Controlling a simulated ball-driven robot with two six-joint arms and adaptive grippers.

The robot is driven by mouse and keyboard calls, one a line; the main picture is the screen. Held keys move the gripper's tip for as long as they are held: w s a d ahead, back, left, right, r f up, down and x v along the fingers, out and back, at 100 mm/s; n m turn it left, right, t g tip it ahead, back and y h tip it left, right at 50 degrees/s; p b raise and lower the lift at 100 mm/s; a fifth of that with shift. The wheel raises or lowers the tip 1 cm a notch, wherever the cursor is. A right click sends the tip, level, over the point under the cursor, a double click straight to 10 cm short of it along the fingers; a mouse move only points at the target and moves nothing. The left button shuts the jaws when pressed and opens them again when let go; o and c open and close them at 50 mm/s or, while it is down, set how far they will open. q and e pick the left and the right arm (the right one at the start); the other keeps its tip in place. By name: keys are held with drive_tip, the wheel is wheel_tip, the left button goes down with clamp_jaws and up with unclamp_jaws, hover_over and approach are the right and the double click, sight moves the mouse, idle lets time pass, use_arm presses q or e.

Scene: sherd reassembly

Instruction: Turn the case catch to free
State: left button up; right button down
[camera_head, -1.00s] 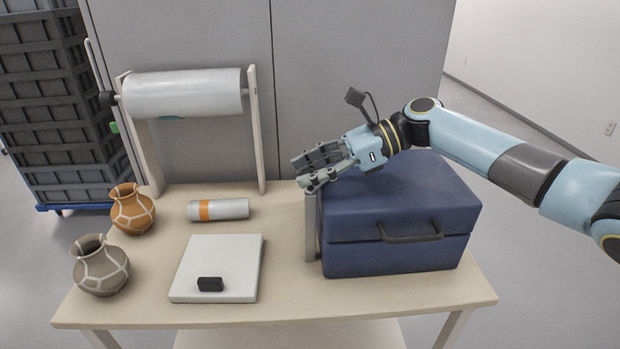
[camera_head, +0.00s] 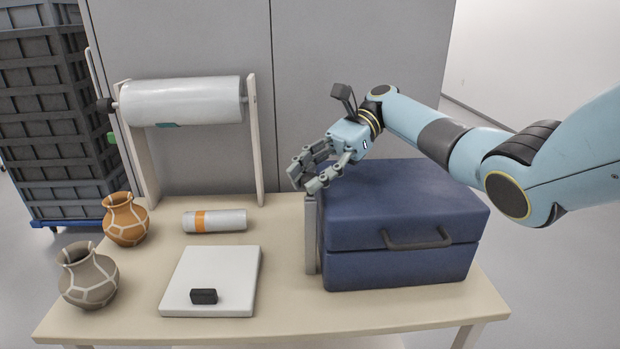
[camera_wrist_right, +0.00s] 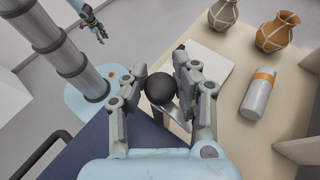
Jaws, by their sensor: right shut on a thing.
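The blue case (camera_head: 400,210) stands closed on the right of the table, its dark handle (camera_head: 418,240) facing the front. A grey upright post (camera_head: 311,240) stands against its left side. In the right wrist view a round black knob (camera_wrist_right: 160,88) lies between my right gripper's fingers. I take it for the case catch; its setting cannot be read. My right gripper (camera_head: 308,180) is shut on this knob, above the post's top. My left gripper (camera_wrist_right: 98,32) shows small in the right wrist view, far from the case.
Left of the case are a white slab (camera_head: 212,280) with a black block (camera_head: 203,296), an orange-banded roll (camera_head: 214,220), an orange vase (camera_head: 126,220) and a grey vase (camera_head: 88,275). A film roll (camera_head: 182,101) stands behind. Bare tabletop lies between slab and case.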

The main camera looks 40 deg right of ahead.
sight(311, 175)
drive_tip(key=shift+s+f, duration=0.1)
drive_tip(key=shift+f, duration=0.05)
drive_tip(key=c, duration=1)
unclamp_jaws()
drive_tip(key=shift+o, duration=0.2)
wheel_tip(311, 175, up, 10)
drive_tip(key=shift+r, duration=0.1)
